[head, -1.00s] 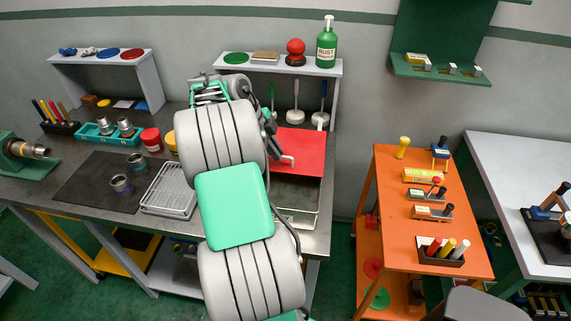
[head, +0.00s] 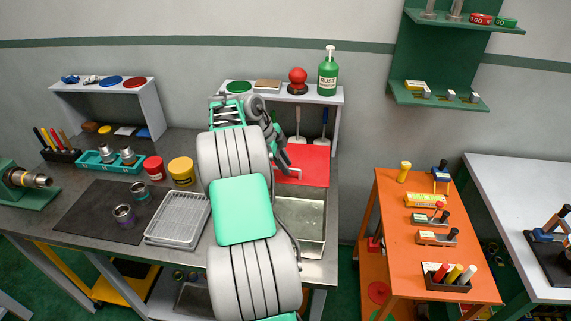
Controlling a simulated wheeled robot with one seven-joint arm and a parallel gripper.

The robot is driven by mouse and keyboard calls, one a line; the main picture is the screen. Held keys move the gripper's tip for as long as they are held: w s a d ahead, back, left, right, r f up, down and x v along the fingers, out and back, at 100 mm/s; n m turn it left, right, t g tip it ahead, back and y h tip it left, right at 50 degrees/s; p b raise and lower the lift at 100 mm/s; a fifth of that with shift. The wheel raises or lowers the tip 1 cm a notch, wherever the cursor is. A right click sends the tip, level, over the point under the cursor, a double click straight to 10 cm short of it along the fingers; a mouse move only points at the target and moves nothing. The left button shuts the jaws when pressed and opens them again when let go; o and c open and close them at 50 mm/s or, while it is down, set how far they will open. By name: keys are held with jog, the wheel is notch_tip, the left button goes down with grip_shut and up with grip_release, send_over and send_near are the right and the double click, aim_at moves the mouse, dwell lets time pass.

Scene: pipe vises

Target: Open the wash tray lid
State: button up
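The wash tray (head: 312,250) is a metal basin set in the grey bench, right of my arm. Its red lid (head: 314,166) is raised at the back of the tray, and much of the basin shows below it. My arm covers the tray's left part. My gripper (head: 284,163) is at the left part of the lid, by a small pale bar that looks like its handle. The fingers are small and partly hidden, so I cannot tell whether they are shut on the bar.
A shelf (head: 336,98) behind the lid bears a green bottle (head: 327,76) and a red knob (head: 297,77). Brushes hang under it. A wire rack (head: 178,220) and a yellow tin (head: 181,171) stand left of my arm. An orange table (head: 400,260) stands to the right.

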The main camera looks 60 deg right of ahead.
jog(key=shift+o, duration=0.8)
jog(key=v, duration=0.8)
jog(key=shift+p, duration=0.4)
jog(key=shift+f, duration=0.1)
